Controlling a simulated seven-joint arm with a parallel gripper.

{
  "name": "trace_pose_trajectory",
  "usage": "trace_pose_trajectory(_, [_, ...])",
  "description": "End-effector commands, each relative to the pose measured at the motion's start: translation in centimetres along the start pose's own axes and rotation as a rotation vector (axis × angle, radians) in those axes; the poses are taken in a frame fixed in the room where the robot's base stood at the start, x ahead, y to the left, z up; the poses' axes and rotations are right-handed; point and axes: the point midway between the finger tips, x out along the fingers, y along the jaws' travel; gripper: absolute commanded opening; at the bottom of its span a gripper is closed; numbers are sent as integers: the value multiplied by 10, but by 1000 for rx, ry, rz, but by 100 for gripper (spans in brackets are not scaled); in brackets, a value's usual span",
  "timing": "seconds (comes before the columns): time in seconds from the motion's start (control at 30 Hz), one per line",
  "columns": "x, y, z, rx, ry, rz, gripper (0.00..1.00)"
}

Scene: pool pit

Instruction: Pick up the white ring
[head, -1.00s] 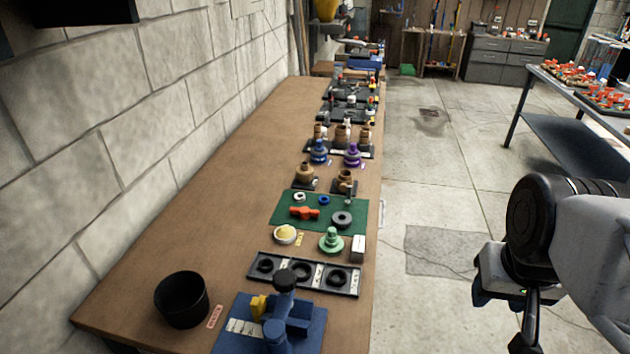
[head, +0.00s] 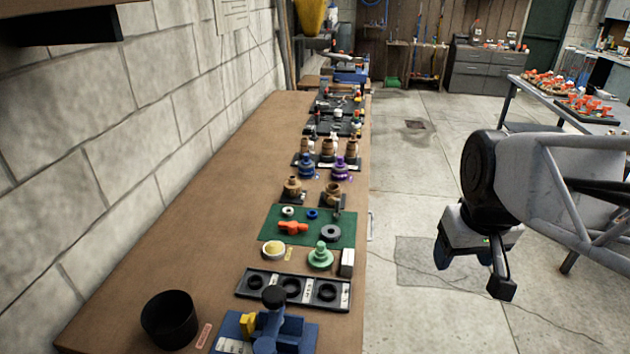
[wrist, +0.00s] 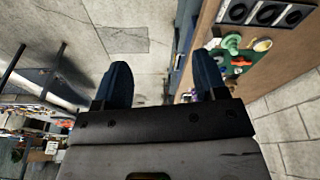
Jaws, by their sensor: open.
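The small white ring (head: 288,211) lies on the far left part of a green mat (head: 348,232) on the wooden bench in the head view. A small blue ring (head: 312,214) lies just right of it. My gripper (head: 466,257) hangs over the floor to the right of the bench, well apart from the ring. In the wrist view, my gripper's two dark blue fingers (wrist: 162,76) are spread with nothing between them. The green mat shows small beyond the right finger there, and I cannot make out the white ring.
An orange part (head: 292,227) and a dark grey ring (head: 330,233) share the mat. A yellow-filled bowl (head: 273,250), a green fitting (head: 320,256) and a white block (head: 347,262) stand nearer. A black tray (head: 258,284) lies closer. The bench's left side is mostly bare, beside a block wall.

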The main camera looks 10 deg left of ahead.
Motion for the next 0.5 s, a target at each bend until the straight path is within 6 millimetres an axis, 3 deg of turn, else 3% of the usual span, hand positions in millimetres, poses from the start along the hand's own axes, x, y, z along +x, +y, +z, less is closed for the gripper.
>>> trace_pose_trajectory(0.5, [20,-32,-130,-347,-43,-32,65])
